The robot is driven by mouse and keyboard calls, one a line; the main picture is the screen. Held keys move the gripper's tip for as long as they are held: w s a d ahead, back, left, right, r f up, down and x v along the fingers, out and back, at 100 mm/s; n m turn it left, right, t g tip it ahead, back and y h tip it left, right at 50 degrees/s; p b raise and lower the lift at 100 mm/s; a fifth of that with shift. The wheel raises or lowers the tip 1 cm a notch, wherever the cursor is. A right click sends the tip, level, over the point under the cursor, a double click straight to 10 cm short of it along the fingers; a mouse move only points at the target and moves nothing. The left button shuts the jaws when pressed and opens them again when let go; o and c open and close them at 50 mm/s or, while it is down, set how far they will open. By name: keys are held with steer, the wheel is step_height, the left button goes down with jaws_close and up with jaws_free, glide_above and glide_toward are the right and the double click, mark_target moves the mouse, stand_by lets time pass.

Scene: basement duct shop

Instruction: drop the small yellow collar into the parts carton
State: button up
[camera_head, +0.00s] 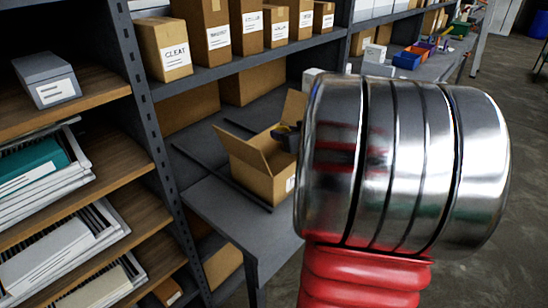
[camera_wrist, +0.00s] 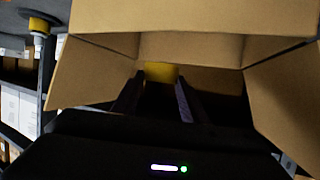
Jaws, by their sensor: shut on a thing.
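The parts carton (camera_head: 245,152) is an open brown cardboard box with raised flaps on the grey shelf ledge. Its flaps and inner wall fill much of the wrist view (camera_wrist: 190,48). My gripper (camera_wrist: 160,88) is shut on the small yellow collar (camera_wrist: 161,71), which shows between the fingertips in front of the carton's opening. In the head view the dark end of my gripper (camera_head: 288,137) is at the carton's right side, partly hidden by my own arm. The collar cannot be made out there. The carton's floor is dark.
Labelled boxes (camera_head: 218,37) stand on the shelf above the carton. A dark rail (camera_head: 222,180) lies along the ledge in front of it. A yellow-topped post (camera_wrist: 38,27) shows at the wrist view's left.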

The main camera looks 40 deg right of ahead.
steer(key=shift+f, duration=1.2)
steer(key=o, duration=1.1)
steer(key=v, duration=1.3)
steer(key=shift+s+a+r, duration=0.1)
steer(key=shift+s, duration=0.25)
steer(key=shift+s, duration=0.15)
